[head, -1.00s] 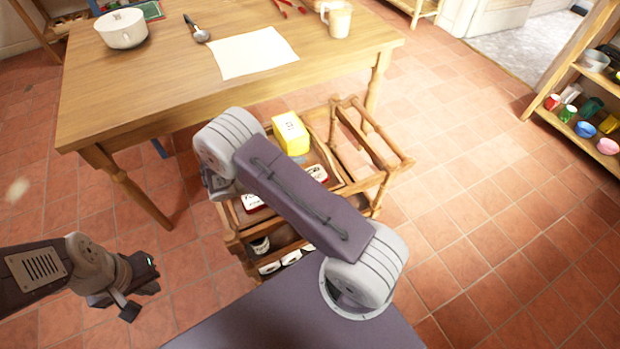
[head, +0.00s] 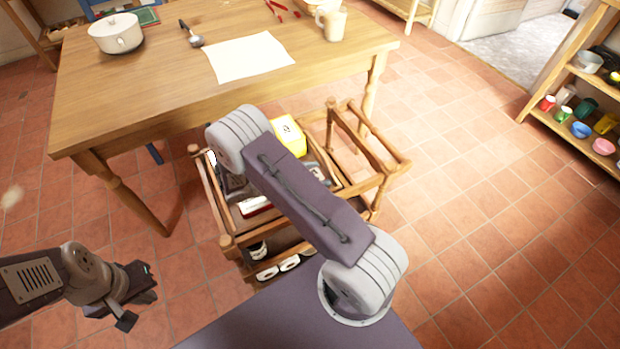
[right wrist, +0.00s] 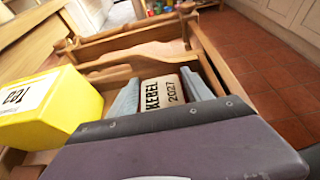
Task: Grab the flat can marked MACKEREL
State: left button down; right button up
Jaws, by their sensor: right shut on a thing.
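A flat can (right wrist: 160,92) with a cream label shows in the right wrist view. Its dark letters read like "KEREL" with "2027" below; the start of the word is hidden. My right gripper (right wrist: 158,84) is shut on this can, with one grey-blue finger on each side. The can sits low in a compartment of the wooden cart, right of a yellow box (right wrist: 45,105). In the head view, my right arm covers most of this gripper and the can. My left gripper (head: 138,308) hangs over the floor at the left, away from the cart; its jaw gap is unclear.
The wooden cart (head: 222,222) has raised rails and dividers around the can. Another white and red can (head: 255,206) lies in it, with several tins on the lower shelf. A table (head: 130,95) stands behind. Open floor lies right of the cart.

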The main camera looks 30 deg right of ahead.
aim_at(315, 175)
notch_tip(315, 175, up, 10)
jog(key=p, duration=0.3)
